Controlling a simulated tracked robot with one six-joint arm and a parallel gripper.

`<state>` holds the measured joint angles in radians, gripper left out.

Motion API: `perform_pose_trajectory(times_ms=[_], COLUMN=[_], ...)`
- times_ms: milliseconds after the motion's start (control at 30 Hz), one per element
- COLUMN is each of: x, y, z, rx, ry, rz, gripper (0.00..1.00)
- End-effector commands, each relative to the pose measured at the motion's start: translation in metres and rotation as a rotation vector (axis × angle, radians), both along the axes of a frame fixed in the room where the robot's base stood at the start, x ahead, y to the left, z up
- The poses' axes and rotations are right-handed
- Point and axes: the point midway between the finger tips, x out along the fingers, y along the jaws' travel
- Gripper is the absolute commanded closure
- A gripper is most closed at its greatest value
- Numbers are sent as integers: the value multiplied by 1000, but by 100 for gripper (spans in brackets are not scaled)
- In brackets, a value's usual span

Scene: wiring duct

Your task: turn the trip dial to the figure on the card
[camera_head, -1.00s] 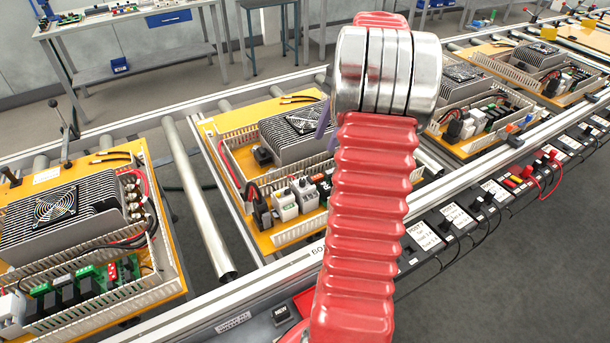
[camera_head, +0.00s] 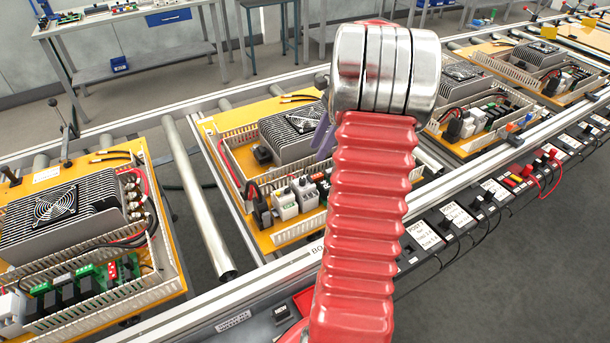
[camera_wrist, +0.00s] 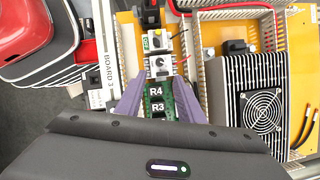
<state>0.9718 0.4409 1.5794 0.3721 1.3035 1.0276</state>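My gripper (camera_wrist: 159,86) has its two purple fingers spread apart in the wrist view, with nothing held between them. It is over the board's component row. Just beyond the fingertips is a white module with a round dial (camera_wrist: 158,64); its setting is too small to read. Another white module with a dark knob (camera_wrist: 155,40) stands behind it, beside a green label. I cannot tell which is the trip dial. In the head view, white modules (camera_head: 285,205) stand in the middle board's duct, and one purple finger shows beside my red arm. A card (camera_head: 423,235) on the front rail is unreadable here.
Black relays R4 (camera_wrist: 157,92) and R3 lie between and below the fingers. Slotted duct walls (camera_wrist: 105,45) flank the row. A finned heatsink with a fan (camera_wrist: 262,110) stands to the right. A rail labelled BOARD 3 (camera_wrist: 96,75) runs at left.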

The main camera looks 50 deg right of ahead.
Motion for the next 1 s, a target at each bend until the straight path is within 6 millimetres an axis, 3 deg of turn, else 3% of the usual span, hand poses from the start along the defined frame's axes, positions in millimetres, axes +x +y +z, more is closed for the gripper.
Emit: perform_pose_trajectory(times_ms=[600,800,1000], x=[19,23,24], y=[32,37,38], z=[-88,-104,-108], rx=[3,1,1], ry=[1,-1,-1], rz=[1,0,0], gripper=[65,65,65])
